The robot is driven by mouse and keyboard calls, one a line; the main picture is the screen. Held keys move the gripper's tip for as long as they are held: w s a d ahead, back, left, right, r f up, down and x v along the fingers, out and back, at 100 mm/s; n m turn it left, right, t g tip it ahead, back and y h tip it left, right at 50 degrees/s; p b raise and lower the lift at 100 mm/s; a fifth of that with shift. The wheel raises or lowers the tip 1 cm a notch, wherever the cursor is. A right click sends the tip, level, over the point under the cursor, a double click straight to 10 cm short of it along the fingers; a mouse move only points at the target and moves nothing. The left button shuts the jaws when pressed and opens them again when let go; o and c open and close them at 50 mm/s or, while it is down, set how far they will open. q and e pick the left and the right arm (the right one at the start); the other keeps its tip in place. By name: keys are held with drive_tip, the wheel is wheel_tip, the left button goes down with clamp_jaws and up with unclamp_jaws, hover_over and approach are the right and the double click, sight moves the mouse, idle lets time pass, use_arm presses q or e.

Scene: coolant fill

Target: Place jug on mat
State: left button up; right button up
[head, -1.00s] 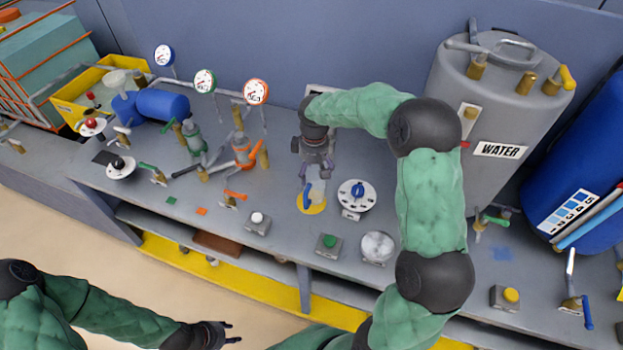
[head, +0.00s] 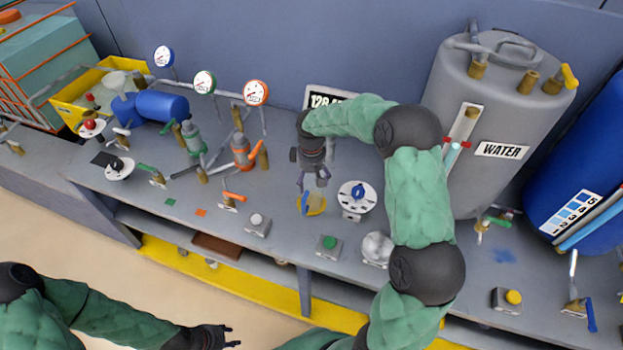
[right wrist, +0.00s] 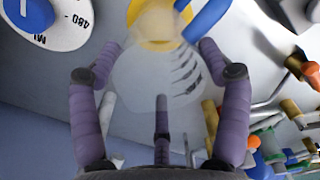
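The jug (right wrist: 155,85) is a translucent vessel with graduation marks and a blue handle. It stands at the round yellow mat (head: 318,208) on the grey bench; its blue handle shows in the head view (head: 305,203). The mat also shows at the top of the right wrist view (right wrist: 150,8). My right gripper (head: 314,182) is over the jug, with its purple fingers (right wrist: 158,55) spread on both sides of the clear body. Whether they touch it is unclear. It hides much of the jug in the head view. My left gripper (head: 233,337) is open and empty, low in front of the bench.
A white dial with a blue knob (head: 357,196) stands close right of the mat. Button boxes, green (head: 329,246) and white (head: 257,224), sit in front. Valves and gauges stand to the left, the grey WATER tank (head: 480,120) to the right. A sign (head: 330,97) stands behind.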

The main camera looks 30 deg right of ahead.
drive_tip(key=shift+o, duration=1.2)
drive_tip(key=shift+r, duration=0.25)
wheel_tip(320, 180, up, 12)
drive_tip(key=p, duration=0.2)
drive_tip(key=shift+f, duration=0.1)
drive_tip(key=shift+c, duration=0.2)
idle(0.9)
